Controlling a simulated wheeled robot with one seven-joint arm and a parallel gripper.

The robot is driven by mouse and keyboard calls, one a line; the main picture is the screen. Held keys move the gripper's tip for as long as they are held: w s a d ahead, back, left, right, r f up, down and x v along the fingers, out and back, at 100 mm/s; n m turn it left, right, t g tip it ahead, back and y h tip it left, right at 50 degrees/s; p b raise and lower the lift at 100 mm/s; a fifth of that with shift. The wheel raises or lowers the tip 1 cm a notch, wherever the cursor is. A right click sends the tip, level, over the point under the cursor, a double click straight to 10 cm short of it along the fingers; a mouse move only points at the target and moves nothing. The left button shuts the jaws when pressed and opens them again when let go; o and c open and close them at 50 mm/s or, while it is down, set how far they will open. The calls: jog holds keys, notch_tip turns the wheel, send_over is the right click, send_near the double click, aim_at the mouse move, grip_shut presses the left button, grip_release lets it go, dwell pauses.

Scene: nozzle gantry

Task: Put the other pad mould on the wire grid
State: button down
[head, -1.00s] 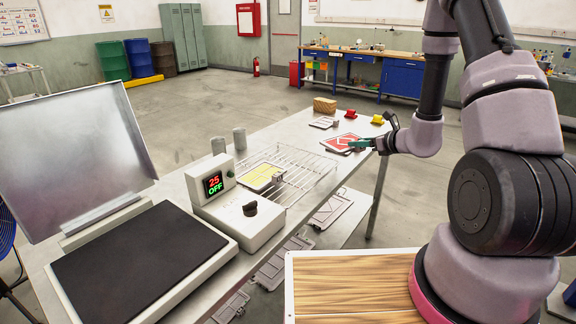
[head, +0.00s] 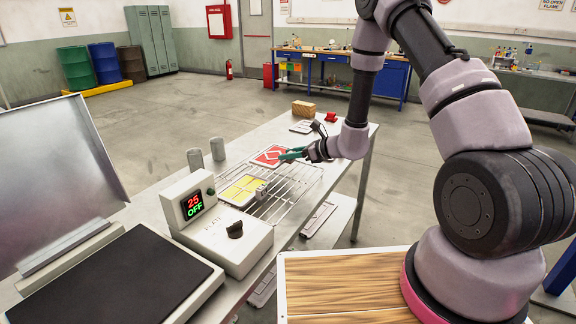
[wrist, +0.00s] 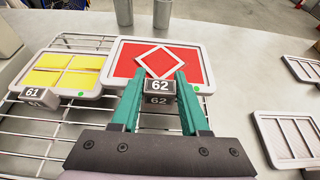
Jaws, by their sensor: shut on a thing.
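The red pad mould (head: 268,156), with a white diamond outline and a tag reading 62 (wrist: 158,86), is held by its tag block. My gripper (head: 293,154) is shut on that block with its green fingers, also seen in the wrist view (wrist: 158,92). The mould is over the far-left part of the wire grid (head: 290,198); I cannot tell whether it touches the wires. The other pad mould, yellow with tag 61 (head: 238,190), lies on the grid's near-left part.
A control box (head: 225,235) reading 25 OFF stands beside the grid. Two grey cups (head: 217,148) stand behind the grid. Empty grey frames (wrist: 288,136) lie on the bench to the right in the wrist view. A wooden block (head: 303,108) and red piece (head: 331,117) are farther back.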

aim_at(289, 163)
jog(key=shift+f, duration=1.85)
jog(key=shift+f, duration=0.1)
jog(key=shift+c, duration=2)
grip_release()
